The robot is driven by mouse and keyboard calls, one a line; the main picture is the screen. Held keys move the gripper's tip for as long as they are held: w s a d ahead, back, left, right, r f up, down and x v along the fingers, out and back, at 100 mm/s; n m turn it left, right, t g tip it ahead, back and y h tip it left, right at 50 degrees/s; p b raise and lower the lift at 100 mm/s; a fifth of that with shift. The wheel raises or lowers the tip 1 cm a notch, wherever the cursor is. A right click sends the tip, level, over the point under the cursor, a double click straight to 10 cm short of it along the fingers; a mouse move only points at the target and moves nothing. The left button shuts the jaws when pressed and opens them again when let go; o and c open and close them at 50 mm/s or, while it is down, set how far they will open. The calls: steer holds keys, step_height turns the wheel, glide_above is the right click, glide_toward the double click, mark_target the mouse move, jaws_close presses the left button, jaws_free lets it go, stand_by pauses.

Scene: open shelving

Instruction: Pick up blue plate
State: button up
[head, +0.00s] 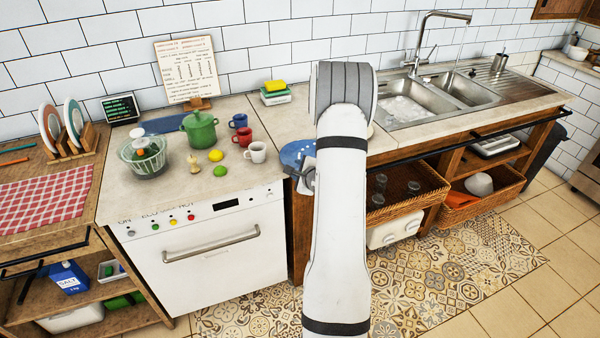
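A blue plate (294,152) shows at the counter's front edge, just left of my arm. My arm covers its right part, and I cannot tell whether it rests on the counter or is held. A small grey and white part of my gripper (308,176) shows just below the plate, beside the arm. The fingers are hidden behind the arm, so I cannot see whether they are open or touching the plate.
White, red and blue mugs (256,152), a lemon (215,155), a lime (220,171), a green pot (199,130) and a glass bowl (143,157) stand left of the plate. A plate rack (72,146) is far left. The sink (408,104) is right. Wicker baskets (412,205) sit below the counter.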

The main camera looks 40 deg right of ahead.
steer(key=shift+w+f, duration=0.1)
steer(key=shift+w, duration=0.15)
steer(key=shift+c, duration=0.5)
steer(key=shift+s, duration=0.1)
jaws_close()
